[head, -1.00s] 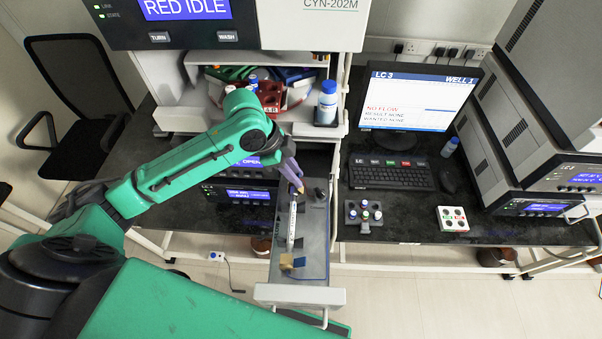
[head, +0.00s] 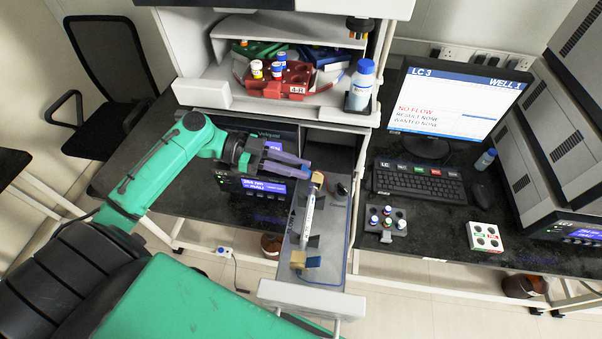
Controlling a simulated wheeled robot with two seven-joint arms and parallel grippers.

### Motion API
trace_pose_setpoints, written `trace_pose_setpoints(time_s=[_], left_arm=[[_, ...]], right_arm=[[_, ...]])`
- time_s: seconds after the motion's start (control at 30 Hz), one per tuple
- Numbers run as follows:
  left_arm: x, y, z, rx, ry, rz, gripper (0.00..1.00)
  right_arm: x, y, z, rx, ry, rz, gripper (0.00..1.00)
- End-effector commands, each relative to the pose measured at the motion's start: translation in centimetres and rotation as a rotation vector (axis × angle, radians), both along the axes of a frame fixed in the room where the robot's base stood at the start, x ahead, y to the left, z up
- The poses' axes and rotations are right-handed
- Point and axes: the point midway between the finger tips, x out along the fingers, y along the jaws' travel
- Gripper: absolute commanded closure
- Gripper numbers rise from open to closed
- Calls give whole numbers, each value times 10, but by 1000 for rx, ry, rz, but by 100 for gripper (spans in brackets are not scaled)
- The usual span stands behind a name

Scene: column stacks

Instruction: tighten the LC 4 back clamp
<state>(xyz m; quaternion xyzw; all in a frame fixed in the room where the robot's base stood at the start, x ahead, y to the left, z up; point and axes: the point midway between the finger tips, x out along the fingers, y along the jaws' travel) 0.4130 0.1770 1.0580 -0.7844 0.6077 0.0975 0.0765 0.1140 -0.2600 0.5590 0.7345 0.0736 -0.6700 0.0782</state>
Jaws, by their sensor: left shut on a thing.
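A grey drawer (head: 335,265) is pulled out below the rack, with a slim white column (head: 307,217) lying along it. The tan back clamp (head: 317,179) is at the column's far end. A front clamp (head: 299,260), tan with a blue part, is at the near end. My left gripper (head: 305,166) reaches in from the left with its purple fingers pointing right. It is shut at the back clamp, and its fingertips partly cover the place of contact. No LC 4 mark is readable. My right gripper is not in view.
A dark knob or cap (head: 341,190) sits right of the back clamp. A red vial carousel (head: 290,80) and a blue-capped bottle (head: 361,87) stand on the shelf above. Right are a monitor (head: 450,108) reading LC 3, a keyboard (head: 418,183) and a vial block (head: 386,222).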

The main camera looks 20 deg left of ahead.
Motion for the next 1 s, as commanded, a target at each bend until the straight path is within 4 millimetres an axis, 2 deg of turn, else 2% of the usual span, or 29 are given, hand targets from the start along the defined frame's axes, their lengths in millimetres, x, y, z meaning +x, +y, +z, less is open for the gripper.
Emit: trace_pose_setpoints(time_s=[0.03, 0.23, 0.8, 0.83, 0.9, 1.0], left_arm=[[0, 1, -8, -26, -7, 3, 100], [-1, 4, -9, -101, -26, 1, 100], [-2, 5, -8, -134, -32, -2, 100], [-2, 5, -8, -134, -31, -1, 68], [-2, 5, -7, -134, -32, -2, 45], [-2, 4, -7, -134, -32, -2, 45]], right_arm=[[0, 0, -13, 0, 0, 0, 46], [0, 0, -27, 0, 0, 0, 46], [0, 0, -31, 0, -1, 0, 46], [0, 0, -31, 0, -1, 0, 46], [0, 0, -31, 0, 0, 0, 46], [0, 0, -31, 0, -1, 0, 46]])
